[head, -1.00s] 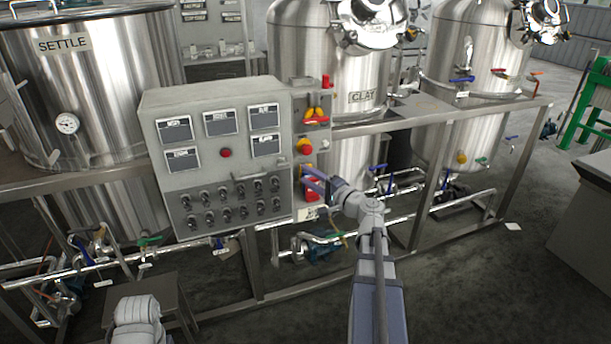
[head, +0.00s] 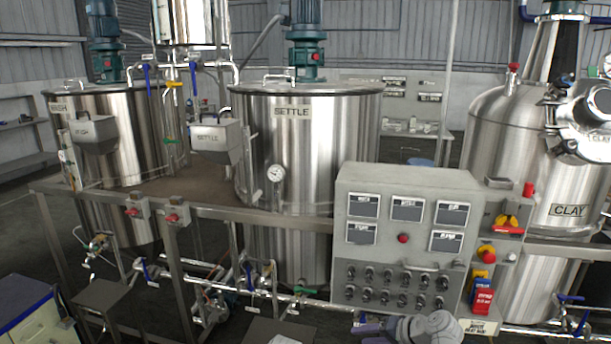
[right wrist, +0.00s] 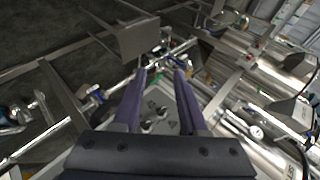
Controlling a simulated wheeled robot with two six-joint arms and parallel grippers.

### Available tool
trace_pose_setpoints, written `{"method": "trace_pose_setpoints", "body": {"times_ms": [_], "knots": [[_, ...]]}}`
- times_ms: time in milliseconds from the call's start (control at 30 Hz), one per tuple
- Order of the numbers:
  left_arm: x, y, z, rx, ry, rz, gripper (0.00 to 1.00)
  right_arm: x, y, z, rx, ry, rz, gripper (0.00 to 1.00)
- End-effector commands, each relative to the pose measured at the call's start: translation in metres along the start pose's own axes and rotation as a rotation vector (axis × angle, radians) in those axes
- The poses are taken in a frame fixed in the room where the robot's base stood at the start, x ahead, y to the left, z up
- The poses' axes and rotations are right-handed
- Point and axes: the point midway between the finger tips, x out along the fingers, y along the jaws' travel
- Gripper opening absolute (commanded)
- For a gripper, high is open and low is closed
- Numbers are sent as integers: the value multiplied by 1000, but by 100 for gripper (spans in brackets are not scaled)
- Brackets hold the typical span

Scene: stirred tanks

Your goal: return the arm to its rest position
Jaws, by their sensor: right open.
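My right arm (head: 428,329) shows only as a pale wrist part at the bottom edge of the head view, in front of the lower part of the grey control panel (head: 350,225). My right gripper (head: 366,328) is just left of that wrist, partly cut off by the frame's edge. In the right wrist view, the right gripper (right wrist: 161,73) has two purple fingers standing apart with nothing held between them. The panel's knobs show behind the fingers there. My left gripper is in neither view now.
The SETTLE tank (head: 300,150) stands left of the panel, and the CLAY tank (head: 515,150) right. A red-and-yellow switch (head: 508,224) is on the panel's right side. Pipes with a green-handled valve (head: 304,290) run low. A dark stool-like stand (head: 100,297) is at lower left.

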Motion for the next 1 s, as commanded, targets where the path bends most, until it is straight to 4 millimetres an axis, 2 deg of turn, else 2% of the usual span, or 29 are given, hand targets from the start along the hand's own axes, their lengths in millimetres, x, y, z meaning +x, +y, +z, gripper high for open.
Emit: {"method": "trace_pose_setpoints", "body": {"times_ms": [33, 100, 200, 300, 400, 600, 1000], "knots": [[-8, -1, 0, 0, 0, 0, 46, 12, -11, 32, -76, -88, 69, 42], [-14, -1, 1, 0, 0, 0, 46, 24, -13, 70, -175, -195, 175, 42], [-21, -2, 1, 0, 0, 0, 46, 30, -12, 117, -316, -332, 332, 42], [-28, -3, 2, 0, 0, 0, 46, 26, -9, 152, -447, -437, 483, 42], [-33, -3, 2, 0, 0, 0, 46, 18, -6, 175, -556, -510, 615, 42], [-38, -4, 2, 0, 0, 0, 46, 2, -4, 194, -684, -574, 783, 42], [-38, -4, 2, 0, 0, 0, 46, -2, -3, 196, -711, -583, 824, 42]]}}
